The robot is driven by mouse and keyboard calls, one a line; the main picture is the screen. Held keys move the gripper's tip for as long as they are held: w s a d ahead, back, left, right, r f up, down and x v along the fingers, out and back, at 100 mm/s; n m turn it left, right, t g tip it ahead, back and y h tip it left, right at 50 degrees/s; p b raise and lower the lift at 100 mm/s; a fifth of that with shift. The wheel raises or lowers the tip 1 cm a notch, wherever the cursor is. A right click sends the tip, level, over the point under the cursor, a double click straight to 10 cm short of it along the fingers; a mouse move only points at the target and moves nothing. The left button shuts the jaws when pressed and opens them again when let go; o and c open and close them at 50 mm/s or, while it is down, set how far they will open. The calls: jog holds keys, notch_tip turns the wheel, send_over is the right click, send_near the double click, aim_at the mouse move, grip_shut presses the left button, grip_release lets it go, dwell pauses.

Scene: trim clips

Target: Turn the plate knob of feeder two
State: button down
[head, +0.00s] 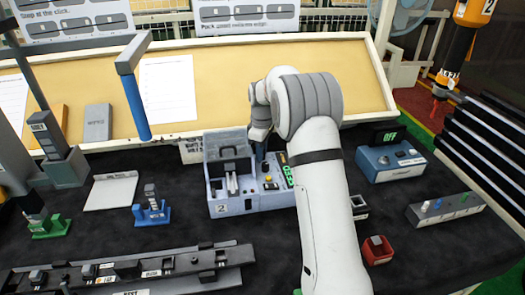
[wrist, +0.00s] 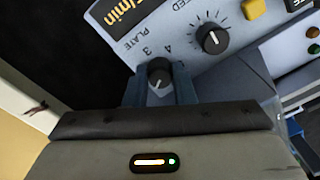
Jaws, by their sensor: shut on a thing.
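Feeder two (head: 222,208) is a pale blue-grey machine marked "2" in the middle of the dark table. In the wrist view its plate knob (wrist: 159,70) is small, round and black, beside the word "PLATE" and the numbers 3 and 4. My gripper (wrist: 159,88) is shut on this knob, one blue-grey finger on each side. The knob's pointer setting is hard to read. In the head view my gripper (head: 260,152) reaches down at the feeder's panel, and the knob is hidden there.
A second black knob (wrist: 212,38) with a dial scale and a yellow button (wrist: 255,9) sit near the plate knob. A blue box (head: 390,165) with an "OFF" display and a red bin (head: 377,250) stand right of my arm. A black rail (head: 130,270) lies in front.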

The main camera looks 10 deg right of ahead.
jog(key=shift+w+r, duration=0.1)
jog(key=c, duration=1.2)
grip_release()
jog(key=shift+r+b, duration=0.4)
jog(key=shift+r, duration=3.45)
